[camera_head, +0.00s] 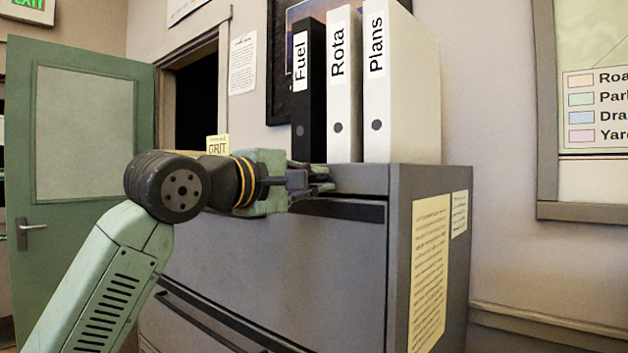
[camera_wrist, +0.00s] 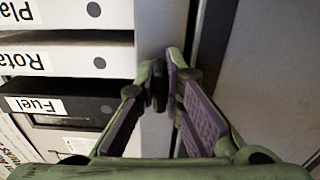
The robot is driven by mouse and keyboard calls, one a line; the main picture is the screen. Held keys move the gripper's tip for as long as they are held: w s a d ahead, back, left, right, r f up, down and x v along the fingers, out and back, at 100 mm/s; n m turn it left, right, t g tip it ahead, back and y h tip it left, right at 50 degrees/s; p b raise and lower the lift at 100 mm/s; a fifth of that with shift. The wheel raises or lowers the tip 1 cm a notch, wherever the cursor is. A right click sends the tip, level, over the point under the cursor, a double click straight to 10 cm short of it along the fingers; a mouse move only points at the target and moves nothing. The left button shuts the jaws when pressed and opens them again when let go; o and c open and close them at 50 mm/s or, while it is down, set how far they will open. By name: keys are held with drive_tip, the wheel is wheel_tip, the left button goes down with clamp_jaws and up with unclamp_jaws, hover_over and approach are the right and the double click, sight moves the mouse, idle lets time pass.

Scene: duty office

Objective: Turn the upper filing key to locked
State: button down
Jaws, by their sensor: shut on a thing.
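The grey filing cabinet (camera_head: 270,265) stands in the middle of the head view. My gripper (camera_head: 322,180) reaches in from the left to the top front strip of the cabinet, above the upper drawer. In the wrist view my gripper (camera_wrist: 165,82) has its fingertips close together against the grey cabinet front (camera_wrist: 160,25). It is shut on the upper filing key, which is mostly hidden between the fingertips. I cannot tell how far the key is turned.
Binders marked Fuel (camera_head: 308,95), Rota (camera_head: 342,100) and Plans (camera_head: 385,110) stand upright on the cabinet, just beyond my gripper. The upper drawer's dark handle recess (camera_head: 345,209) lies just below it. A green door (camera_head: 90,235) stands at the left.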

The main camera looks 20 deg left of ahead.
drive_tip(key=shift+m, duration=0.3)
idle(0.4)
drive_tip(key=c, duration=1.7)
unclamp_jaws()
drive_tip(key=v, duration=1.2)
